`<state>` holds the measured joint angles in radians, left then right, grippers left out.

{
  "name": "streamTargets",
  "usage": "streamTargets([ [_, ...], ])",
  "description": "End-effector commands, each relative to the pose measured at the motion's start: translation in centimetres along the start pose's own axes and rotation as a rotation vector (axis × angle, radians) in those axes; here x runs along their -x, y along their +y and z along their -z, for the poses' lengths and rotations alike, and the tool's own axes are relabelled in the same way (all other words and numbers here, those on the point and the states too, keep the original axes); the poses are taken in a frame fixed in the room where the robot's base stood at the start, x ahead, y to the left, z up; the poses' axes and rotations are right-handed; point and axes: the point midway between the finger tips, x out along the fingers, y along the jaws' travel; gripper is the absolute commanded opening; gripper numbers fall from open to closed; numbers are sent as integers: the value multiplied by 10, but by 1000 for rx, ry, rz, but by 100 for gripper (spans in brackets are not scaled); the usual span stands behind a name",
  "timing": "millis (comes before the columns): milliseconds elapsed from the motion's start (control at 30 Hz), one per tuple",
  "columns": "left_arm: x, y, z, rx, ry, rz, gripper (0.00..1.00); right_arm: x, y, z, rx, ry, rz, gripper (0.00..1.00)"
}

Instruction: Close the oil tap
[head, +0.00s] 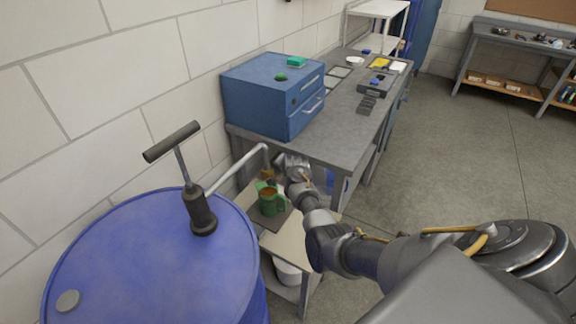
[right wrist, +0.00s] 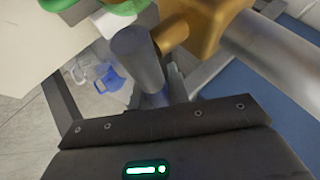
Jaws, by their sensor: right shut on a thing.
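The brass oil tap (head: 267,175) hangs at the end of the pale pipe (head: 240,165) that runs from the blue drum. In the right wrist view the tap body (right wrist: 207,22) is close, with a grey cylindrical handle (right wrist: 138,55) beside it. My right gripper (head: 278,174) is at the tap, shut on its handle; the fingertips are partly hidden. A green mug (head: 268,204) stands below the tap on a small side table, with brownish content showing inside. My left gripper is not in view.
The blue drum (head: 150,260) with a hand pump (head: 200,208) fills the left front. A grey workbench (head: 345,125) carrying a blue cabinet (head: 255,97) stands behind the tap. A white bucket (head: 288,270) is under the side table (head: 300,242). Floor is free at the right.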

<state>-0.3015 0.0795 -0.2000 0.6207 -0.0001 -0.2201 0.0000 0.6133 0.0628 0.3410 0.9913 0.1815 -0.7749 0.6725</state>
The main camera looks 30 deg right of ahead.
Motion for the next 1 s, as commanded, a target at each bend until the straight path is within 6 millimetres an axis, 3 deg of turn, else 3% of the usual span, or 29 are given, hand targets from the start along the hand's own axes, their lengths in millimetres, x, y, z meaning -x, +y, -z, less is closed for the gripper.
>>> streamTargets([
  [833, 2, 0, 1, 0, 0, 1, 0, -5, 6, -4, -66, -106, -31, 0],
  [867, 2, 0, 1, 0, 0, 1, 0, -5, 5, -4, -65, -106, -32, 21],
  [1000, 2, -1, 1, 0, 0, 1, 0, -5, 6, -4, -65, -106, -31, 39],
])
